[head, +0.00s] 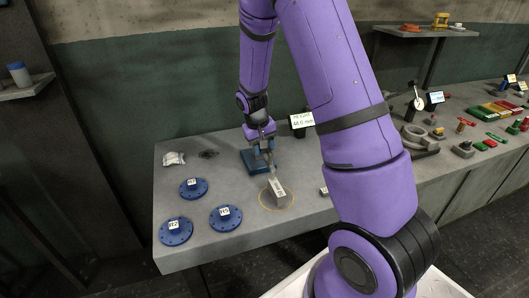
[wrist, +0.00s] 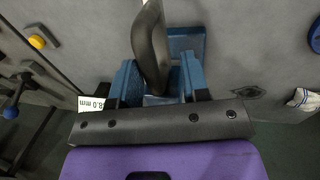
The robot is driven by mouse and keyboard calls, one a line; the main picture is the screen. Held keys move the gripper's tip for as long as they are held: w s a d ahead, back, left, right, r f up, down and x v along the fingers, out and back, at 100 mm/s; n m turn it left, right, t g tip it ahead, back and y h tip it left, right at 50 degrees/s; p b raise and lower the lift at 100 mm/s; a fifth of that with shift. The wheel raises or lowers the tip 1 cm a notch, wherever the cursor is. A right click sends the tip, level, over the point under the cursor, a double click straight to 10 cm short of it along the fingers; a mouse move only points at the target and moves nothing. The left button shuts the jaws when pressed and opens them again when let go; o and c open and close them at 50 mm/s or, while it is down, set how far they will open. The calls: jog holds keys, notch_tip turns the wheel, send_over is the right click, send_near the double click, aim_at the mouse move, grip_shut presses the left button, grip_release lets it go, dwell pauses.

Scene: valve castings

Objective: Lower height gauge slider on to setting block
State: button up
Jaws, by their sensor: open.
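The height gauge shows in the head view as a blue base (head: 252,161) on the grey bench, with its upper parts largely hidden by my gripper. My gripper (head: 264,147) is directly above and in front of it, pointing down. In the wrist view my open gripper (wrist: 160,82) has a dark upright part (wrist: 150,45) between or just beyond its fingers; I cannot tell whether they touch it. A pale labelled piece (head: 278,187) stands just in front of the base, by a yellow ring on the bench. I cannot tell whether it is the setting block. The slider is not clearly distinguishable.
A readout (head: 302,120) behind the gauge appears to say 48.0 mm. Blue flanges (head: 193,188) lie at the bench's left front, and a crumpled cloth (head: 174,158) lies behind them. Castings and coloured trays (head: 497,110) fill the right. My arm hides the middle bench.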

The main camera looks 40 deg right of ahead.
notch_tip(320, 180, up, 8)
jog(key=a, duration=0.1)
jog(key=shift+w+a, duration=0.25)
jog(key=shift+a, duration=0.1)
dwell(0.9)
jog(key=s+a+r+n+t+y, duration=0.1)
jog(key=s+a+r, duration=0.2)
jog(key=s+r, duration=0.4)
jog(key=s+a+r+t, duration=0.25)
jog(key=s+r, duration=0.25)
jog(key=r, duration=0.5)
jog(key=s+a+r+n+t, duration=0.1)
jog(key=s+a+r, duration=0.1)
jog(key=s, duration=0.6)
jog(key=s+a+r+n+t+y, duration=0.1)
jog(key=s+a+r, duration=0.2)
jog(key=s, duration=0.5)
jog(key=shift+r, duration=0.5)
